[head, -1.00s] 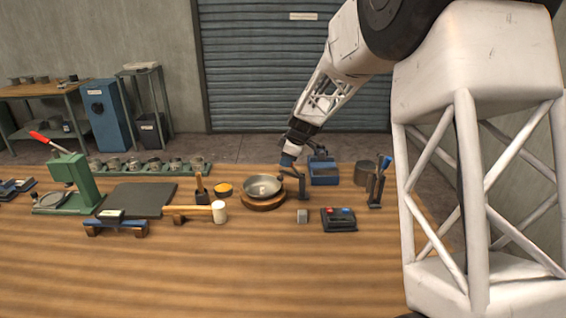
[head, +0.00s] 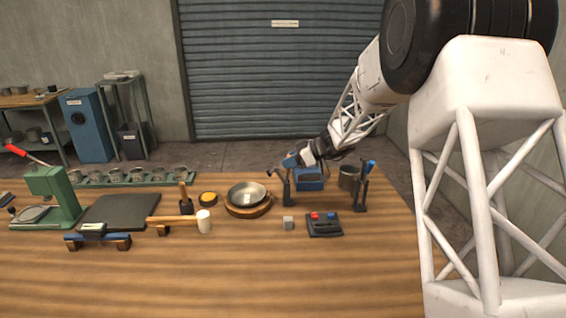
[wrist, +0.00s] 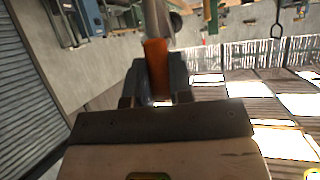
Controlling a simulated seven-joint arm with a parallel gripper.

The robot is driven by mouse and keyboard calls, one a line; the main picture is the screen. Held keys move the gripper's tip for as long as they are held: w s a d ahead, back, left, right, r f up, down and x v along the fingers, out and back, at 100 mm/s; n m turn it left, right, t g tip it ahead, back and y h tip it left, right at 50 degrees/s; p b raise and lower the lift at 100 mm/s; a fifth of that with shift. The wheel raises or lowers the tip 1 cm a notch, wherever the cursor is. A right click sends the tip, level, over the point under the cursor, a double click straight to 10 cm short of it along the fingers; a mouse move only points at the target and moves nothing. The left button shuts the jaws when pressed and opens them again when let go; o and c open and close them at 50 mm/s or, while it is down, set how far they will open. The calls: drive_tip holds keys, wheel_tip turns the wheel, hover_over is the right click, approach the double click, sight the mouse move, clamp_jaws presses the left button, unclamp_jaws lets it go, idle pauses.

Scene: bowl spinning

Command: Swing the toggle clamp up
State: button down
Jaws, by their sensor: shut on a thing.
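The toggle clamp (head: 287,190) is a dark upright post just right of the metal bowl (head: 247,194), which sits on a round wooden base. A short dark arm at the clamp's top points left toward the bowl and appears apart from it. My gripper (head: 290,161) is at the top of the clamp, reaching in from the right, nearly level. In the wrist view my gripper (wrist: 156,80) is shut on an orange handle (wrist: 157,62), with a grey metal bar running on beyond it. In the head view the handle is mostly hidden by my gripper.
A button box (head: 324,224) and small grey block (head: 288,223) lie in front. The front tabletop is clear.

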drive_tip(key=shift+d+f+y, duration=0.15)
drive_tip(key=shift+d+y, duration=0.4)
drive_tip(key=shift+y, duration=0.05)
drive_tip(key=shift+d+f+y, duration=0.15)
drive_tip(key=shift+d+y, duration=0.35)
drive_tip(key=shift+y, duration=0.1)
drive_tip(key=c, duration=1)
unclamp_jaws()
drive_tip(key=shift+r, duration=0.1)
drive_tip(key=shift+s+d+r, duration=0.2)
drive_tip(key=shift+s+r, duration=0.6)
drive_tip(key=shift+s, duration=1.85)
drive_tip(key=shift+s+d+r, duration=0.25)
drive_tip(key=shift+s+r, duration=0.55)
drive_tip(key=shift+s, duration=1.85)
drive_tip(key=shift+s+d+r, duration=0.2)
drive_tip(key=shift+s+r, duration=0.6)
drive_tip(key=shift+s, duration=1.85)
